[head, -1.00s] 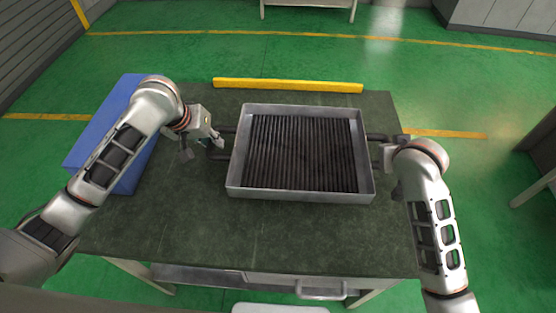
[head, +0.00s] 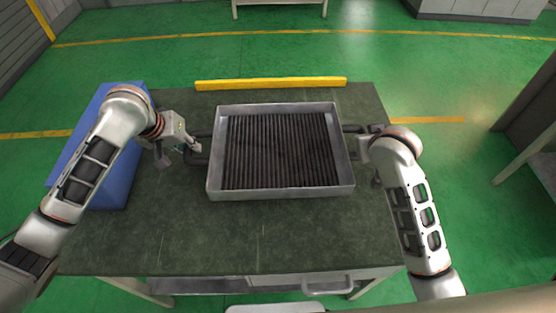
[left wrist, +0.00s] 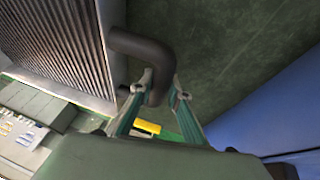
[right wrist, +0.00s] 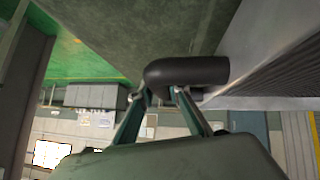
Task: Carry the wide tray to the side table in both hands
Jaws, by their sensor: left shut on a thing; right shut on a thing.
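The wide tray (head: 281,194) is a shallow metal pan with dark ribbed elements inside, over the dark green worktable (head: 250,240). I cannot tell whether it rests on the top or is slightly raised. My left gripper (head: 192,147) is shut on the tray's left black handle, which the left wrist view shows between the fingers (left wrist: 160,95). My right gripper (head: 363,150) is shut on the right black handle; the right wrist view shows its fingers (right wrist: 164,92) around that handle. A pale table (head: 540,168) shows partly at the right edge; I cannot tell if it is the side table.
A blue box (head: 118,170) stands on the worktable's left side, under my left arm. A yellow bar (head: 270,84) runs along the far edge. Another pale table (head: 280,13) stands at the back. Green floor (head: 430,85) with yellow lines is clear between.

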